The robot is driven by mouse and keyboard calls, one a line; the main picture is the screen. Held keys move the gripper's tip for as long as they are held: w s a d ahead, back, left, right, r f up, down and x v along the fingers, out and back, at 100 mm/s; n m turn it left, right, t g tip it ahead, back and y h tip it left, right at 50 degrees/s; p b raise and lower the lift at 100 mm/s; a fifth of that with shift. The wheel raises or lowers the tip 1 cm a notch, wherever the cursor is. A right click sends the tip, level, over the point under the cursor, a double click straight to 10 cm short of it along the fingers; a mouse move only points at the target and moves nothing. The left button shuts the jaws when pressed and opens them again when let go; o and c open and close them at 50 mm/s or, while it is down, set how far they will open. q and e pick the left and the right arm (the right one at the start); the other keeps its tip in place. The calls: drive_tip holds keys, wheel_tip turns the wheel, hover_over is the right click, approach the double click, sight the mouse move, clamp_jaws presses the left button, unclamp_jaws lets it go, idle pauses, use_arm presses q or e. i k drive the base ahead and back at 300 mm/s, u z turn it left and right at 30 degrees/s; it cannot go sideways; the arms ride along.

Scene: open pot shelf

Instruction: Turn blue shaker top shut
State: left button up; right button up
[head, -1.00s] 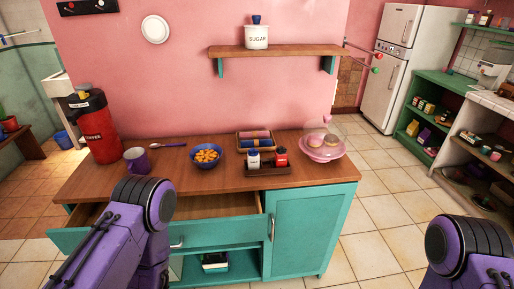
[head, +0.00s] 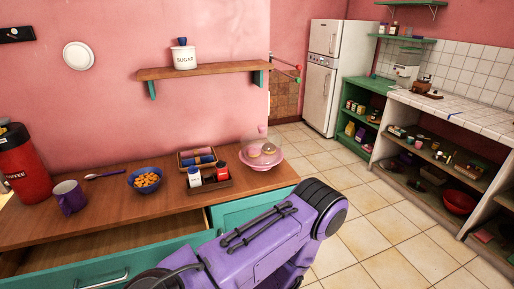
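A small white shaker with a blue top (head: 194,177) stands in a dark brown tray (head: 216,186) on the wooden counter. A red shaker (head: 222,173) stands to its right in the same tray. Whether the blue top is turned open or shut is too small to tell. One of my purple arms crosses the lower middle of the head view, in front of the counter. Neither gripper shows in the head view.
On the counter (head: 115,214) stand a purple mug (head: 69,198), a blue bowl of orange snacks (head: 145,180), a rolled-cloth basket (head: 197,158) and a pink cake stand (head: 262,162). A drawer (head: 108,272) is open below. Tiled floor is clear at right.

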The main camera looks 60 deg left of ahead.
sight(191, 169)
drive_tip(key=z, duration=0.3)
drive_tip(key=k, duration=0.9)
drive_tip(key=u, duration=1.3)
